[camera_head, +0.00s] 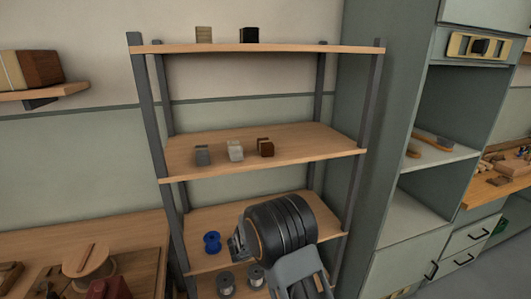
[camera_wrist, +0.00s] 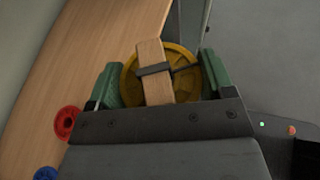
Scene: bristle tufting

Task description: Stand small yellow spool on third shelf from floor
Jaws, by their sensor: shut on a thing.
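My gripper (camera_wrist: 158,76) has green fingers on both sides of a round yellow spool (camera_wrist: 186,72) and is shut on it. A wooden strip (camera_wrist: 150,62) with a dark band lies across the spool's face. The wooden shelf board (camera_wrist: 82,52) shows beyond and to the left; I cannot tell whether the spool touches it. In the head view my dark wrist hides the spool and most of my gripper, in front of the shelf board (camera_head: 196,222) that bears a blue spool (camera_head: 211,242).
A red spool (camera_wrist: 66,122) and the blue spool (camera_wrist: 46,174) are left of my gripper in the wrist view. Grey spools (camera_head: 226,281) show below the blue spool's board. Small blocks (camera_head: 235,150) stand on the board above. A grey upright (camera_head: 362,110) bounds the rack's right.

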